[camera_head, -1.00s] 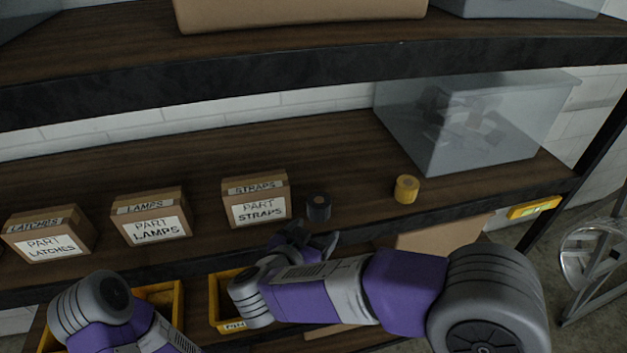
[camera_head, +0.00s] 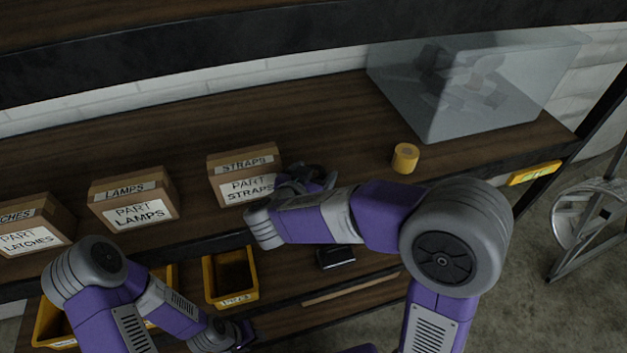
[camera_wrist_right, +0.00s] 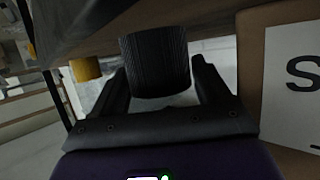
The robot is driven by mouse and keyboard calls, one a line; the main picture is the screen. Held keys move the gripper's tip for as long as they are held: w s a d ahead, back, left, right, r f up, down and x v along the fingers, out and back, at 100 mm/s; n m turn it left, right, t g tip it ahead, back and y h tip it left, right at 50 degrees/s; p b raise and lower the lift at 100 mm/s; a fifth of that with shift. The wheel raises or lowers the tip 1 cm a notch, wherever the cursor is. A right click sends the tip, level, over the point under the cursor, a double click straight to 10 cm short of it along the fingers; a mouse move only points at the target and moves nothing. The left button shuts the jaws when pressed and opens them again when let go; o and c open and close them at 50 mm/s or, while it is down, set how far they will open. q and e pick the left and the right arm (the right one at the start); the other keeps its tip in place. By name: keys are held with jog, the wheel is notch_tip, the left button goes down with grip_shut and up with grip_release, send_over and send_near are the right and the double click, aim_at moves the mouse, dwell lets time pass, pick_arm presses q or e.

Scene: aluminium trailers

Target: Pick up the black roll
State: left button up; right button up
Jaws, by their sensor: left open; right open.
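The black roll (camera_wrist_right: 155,62) has a ribbed side and stands between the two fingers of my right gripper (camera_wrist_right: 160,85) in the right wrist view. The fingers are open, one on each side of it, with small gaps visible. In the head view my right gripper (camera_head: 310,182) is at the shelf's front edge, just right of the straps box, and largely hides the roll. My left gripper (camera_head: 240,335) is open, low at the bottom of the head view, away from the roll.
The straps box (camera_head: 243,175) stands close beside my right gripper. A yellow roll (camera_head: 405,158) and a clear bin (camera_head: 470,90) are to the right on the same shelf (camera_head: 330,120). The upper shelf (camera_head: 250,50) overhangs. Yellow bins (camera_head: 230,278) sit below.

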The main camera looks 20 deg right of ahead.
jog(key=c, duration=0.8)
jog(key=shift+r, duration=0.15)
